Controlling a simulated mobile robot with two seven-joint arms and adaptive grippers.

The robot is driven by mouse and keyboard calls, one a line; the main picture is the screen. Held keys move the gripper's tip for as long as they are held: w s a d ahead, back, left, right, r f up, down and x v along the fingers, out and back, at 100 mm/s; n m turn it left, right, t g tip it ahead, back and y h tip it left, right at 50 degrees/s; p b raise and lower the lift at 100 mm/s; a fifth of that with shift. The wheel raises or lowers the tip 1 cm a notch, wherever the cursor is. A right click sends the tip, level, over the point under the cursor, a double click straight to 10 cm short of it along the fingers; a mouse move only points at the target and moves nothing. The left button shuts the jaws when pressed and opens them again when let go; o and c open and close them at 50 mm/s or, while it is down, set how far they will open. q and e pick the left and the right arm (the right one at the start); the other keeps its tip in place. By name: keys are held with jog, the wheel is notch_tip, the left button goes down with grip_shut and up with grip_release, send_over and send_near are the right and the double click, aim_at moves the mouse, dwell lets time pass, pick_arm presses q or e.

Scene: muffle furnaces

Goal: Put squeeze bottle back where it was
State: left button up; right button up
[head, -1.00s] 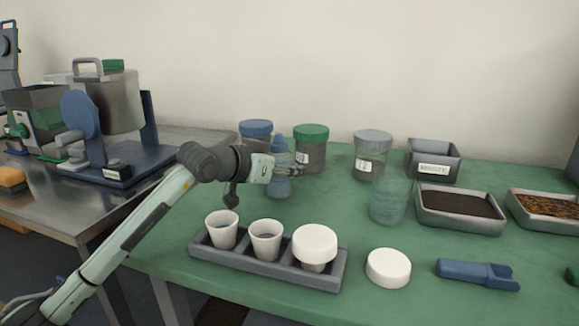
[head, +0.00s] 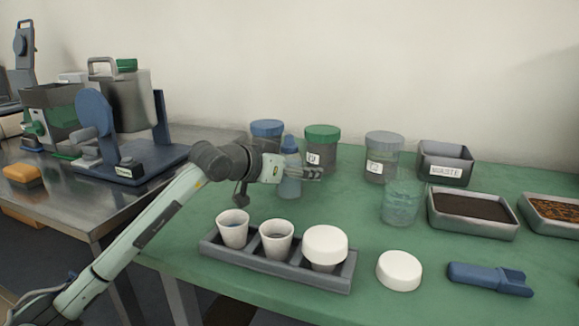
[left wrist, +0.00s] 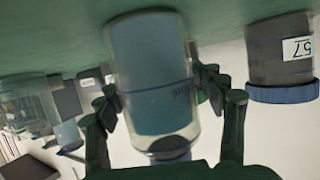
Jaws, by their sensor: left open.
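The squeeze bottle (head: 290,172) stands upright on the green table, with a blue cap and bluish contents. My left gripper (head: 314,173) is at the bottle's side, partly in front of it. In the left wrist view the bottle (left wrist: 150,75) appears upside down between the two open fingers (left wrist: 168,110) of this gripper. Gaps show beside the bottle, and I cannot tell whether either finger touches it. My right gripper is in no view.
Lidded jars with a blue lid (head: 267,128), green lid (head: 322,135) and grey lid (head: 384,143) stand behind. A cup rack (head: 335,282), a clear beaker (head: 400,205), a white lid (head: 399,270) and a blue scoop (head: 490,279) are nearby. Soil trays stand at right.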

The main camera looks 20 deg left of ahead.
pick_arm(q)
jog(key=b+v, duration=0.1)
jog(key=v, duration=0.7)
jog(key=shift+s+a, duration=0.1)
jog(key=shift+a, duration=0.05)
jog(key=v, duration=0.3)
jog(key=shift+s+r+b, duration=0.1)
jog(key=shift+b, duration=0.3)
jog(key=shift+s+r, duration=0.15)
jog(key=shift+s, duration=0.1)
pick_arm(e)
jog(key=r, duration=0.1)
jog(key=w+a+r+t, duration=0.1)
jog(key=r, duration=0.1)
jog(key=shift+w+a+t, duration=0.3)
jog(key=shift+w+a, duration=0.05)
